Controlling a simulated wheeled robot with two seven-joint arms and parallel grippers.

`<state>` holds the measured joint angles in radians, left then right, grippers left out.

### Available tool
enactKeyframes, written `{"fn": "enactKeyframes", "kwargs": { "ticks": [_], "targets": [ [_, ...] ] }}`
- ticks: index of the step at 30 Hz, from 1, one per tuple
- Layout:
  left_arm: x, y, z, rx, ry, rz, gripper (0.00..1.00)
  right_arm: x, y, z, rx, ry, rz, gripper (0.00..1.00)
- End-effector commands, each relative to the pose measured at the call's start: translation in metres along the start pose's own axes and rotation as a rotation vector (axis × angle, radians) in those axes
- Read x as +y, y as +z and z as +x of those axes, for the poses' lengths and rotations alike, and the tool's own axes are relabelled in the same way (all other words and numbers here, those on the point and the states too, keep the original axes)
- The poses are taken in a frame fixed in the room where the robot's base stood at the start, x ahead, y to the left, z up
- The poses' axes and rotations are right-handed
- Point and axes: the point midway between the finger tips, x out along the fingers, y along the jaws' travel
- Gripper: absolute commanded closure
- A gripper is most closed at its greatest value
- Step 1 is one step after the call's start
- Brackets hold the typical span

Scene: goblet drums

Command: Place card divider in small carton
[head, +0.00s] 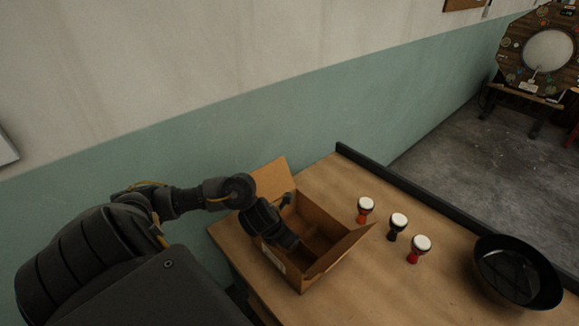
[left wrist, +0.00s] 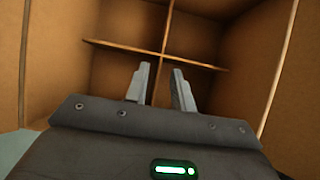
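The small carton (head: 345,254) stands open on the wooden table with its flaps spread. The brown card divider (left wrist: 196,62) is inside the carton in the left wrist view, its crossed panels forming compartments. In the head view part of the divider (head: 312,236) shows beyond my gripper. My left gripper (left wrist: 162,88) reaches down into the carton, its two fingers apart, one on each side of a divider panel. I see a gap between the fingertips. In the head view my left gripper's fingers are largely hidden in the carton. My right gripper is not in view.
Three small goblet drums, one orange (head: 365,209), one black (head: 397,226) and one red (head: 418,249), stand right of the carton. A black bowl (head: 517,272) sits at the table's right. A dark raised edge (head: 400,184) runs along the table's back.

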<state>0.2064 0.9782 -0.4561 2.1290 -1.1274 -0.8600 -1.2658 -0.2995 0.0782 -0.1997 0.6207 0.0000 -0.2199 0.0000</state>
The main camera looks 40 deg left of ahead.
Motion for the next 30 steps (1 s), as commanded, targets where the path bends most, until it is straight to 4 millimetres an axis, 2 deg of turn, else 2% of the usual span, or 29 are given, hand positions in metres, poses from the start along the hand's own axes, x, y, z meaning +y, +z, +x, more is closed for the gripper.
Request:
{"fn": "enactKeyframes", "kwargs": {
  "ticks": [8,21,25,30],
  "targets": [
    [0.0,0.003,-0.008,-0.002,0.0,0.001,0.75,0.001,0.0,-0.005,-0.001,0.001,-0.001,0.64],
    [0.0,0.004,-0.096,-0.004,0.001,0.005,0.75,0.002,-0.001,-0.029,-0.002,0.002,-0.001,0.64],
    [0.0,0.003,-0.112,-0.002,-0.001,0.002,0.75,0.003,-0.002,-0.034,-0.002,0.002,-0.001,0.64],
    [0.0,0.002,-0.122,-0.001,0.001,0.001,0.75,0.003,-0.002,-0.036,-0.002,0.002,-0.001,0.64]
  ]
}}
